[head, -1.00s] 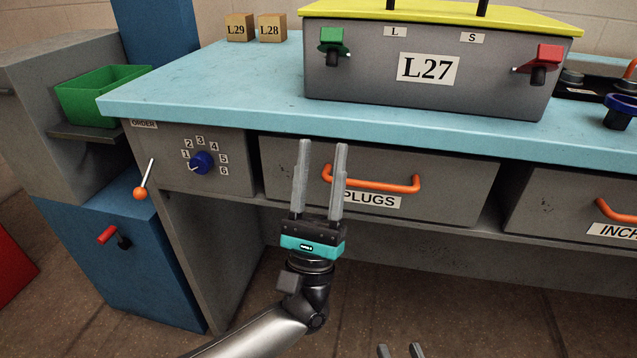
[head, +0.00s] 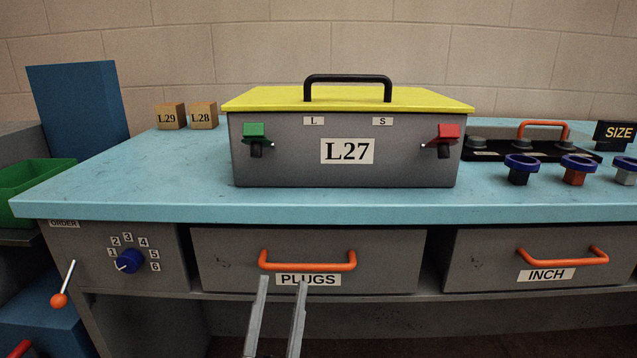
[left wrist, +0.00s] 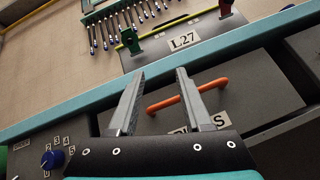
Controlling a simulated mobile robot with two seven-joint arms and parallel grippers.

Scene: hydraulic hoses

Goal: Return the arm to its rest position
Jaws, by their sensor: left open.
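My left gripper (head: 277,312) shows at the bottom of the head view, in front of the PLUGS drawer (head: 215,262). Its two grey fingers are apart with nothing between them. In the left wrist view the open fingers (left wrist: 155,100) point toward the same drawer front and its orange handle (left wrist: 188,95). I cannot tell whether a finger touches the handle; in the head view the fingertips lie just below it. My right gripper is in neither view now.
A blue workbench (head: 130,180) carries a grey box marked L27 (head: 290,160) with a yellow lid. Blocks L29 (head: 171,116) and L28 (head: 203,115) stand at left. A blue dial (head: 129,261), an orange-knobbed lever (head: 60,299) and the INCH drawer (head: 480,260) are on the front.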

